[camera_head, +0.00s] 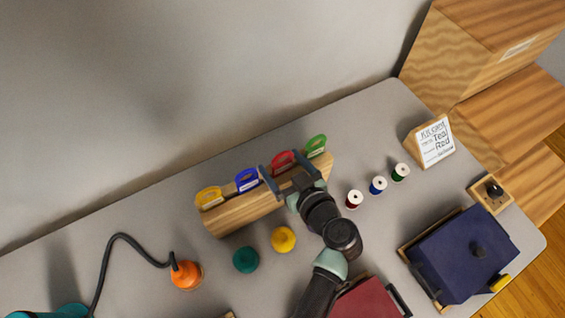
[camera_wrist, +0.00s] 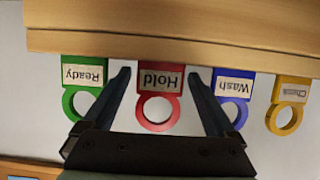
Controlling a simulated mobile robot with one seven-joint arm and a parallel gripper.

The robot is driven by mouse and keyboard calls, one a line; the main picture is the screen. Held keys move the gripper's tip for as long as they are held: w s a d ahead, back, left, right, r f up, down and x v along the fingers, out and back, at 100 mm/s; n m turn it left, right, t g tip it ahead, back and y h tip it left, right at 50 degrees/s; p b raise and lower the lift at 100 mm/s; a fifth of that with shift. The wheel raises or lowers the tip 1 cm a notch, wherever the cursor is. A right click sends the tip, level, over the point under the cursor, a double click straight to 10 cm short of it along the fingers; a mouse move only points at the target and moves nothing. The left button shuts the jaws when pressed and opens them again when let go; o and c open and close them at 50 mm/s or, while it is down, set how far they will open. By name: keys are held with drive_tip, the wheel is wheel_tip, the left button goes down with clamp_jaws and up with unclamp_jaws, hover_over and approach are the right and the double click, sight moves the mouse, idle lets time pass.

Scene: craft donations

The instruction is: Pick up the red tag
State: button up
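The red tag (camera_head: 282,159) stands in the wooden rack (camera_head: 240,211), between the blue tag (camera_head: 246,180) and the green tag (camera_head: 315,146). In the wrist view the red tag (camera_wrist: 158,97) reads "Hold", upside down, with its ring toward my gripper. My gripper (camera_wrist: 160,78) is open, with one finger on each side of the red tag and a visible gap on both sides. The left finger partly overlaps the green tag (camera_wrist: 82,80), and the right finger lies close to the blue tag (camera_wrist: 233,92). In the head view my gripper (camera_head: 280,174) is over the rack.
A yellow tag (camera_head: 208,196) is at the rack's left end. Yellow (camera_head: 283,239) and teal (camera_head: 246,260) round objects lie in front. Several thread spools (camera_head: 378,185) and a card stand (camera_head: 435,142) are to the right. A navy box (camera_head: 462,254) sits at front right.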

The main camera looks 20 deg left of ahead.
drive_tip(key=c, duration=1.2)
drive_tip(key=shift+r, duration=0.15)
